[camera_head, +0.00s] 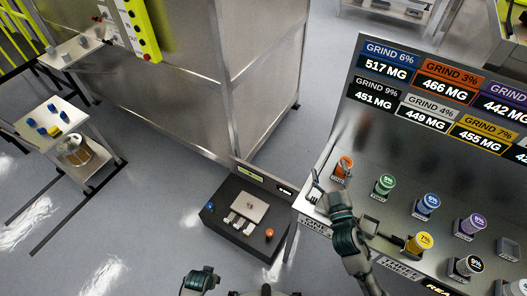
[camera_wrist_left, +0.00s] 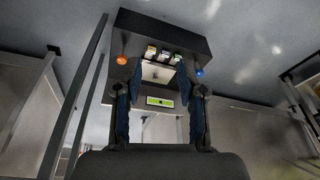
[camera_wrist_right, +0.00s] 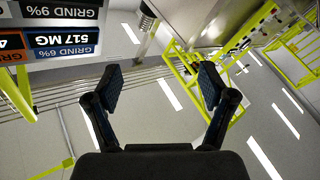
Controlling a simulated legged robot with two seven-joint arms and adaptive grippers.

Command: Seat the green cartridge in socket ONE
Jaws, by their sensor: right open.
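The green cartridge (camera_head: 386,184) stands upright on the metal bench, in the row behind the front edge. An orange cartridge (camera_head: 344,166) stands to its left. The label that appears to read ONE (camera_head: 315,226) is on the bench's front edge at the left; my right wrist covers much of the area behind it, and I cannot make out a socket. My right gripper (camera_head: 315,188) is open and empty, left of the green cartridge and just in front of the orange one. Its spread fingers show in the right wrist view (camera_wrist_right: 160,88). My left gripper (camera_wrist_left: 158,95) is open and empty.
Blue (camera_head: 432,203), purple (camera_head: 473,224), yellow (camera_head: 420,243) and black-and-white (camera_head: 470,266) cartridges stand on the bench. A sign panel (camera_head: 440,100) rises behind. A dark box (camera_head: 245,221) with blue and orange knobs sits left of the bench. A side cart (camera_head: 60,125) stands far left.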

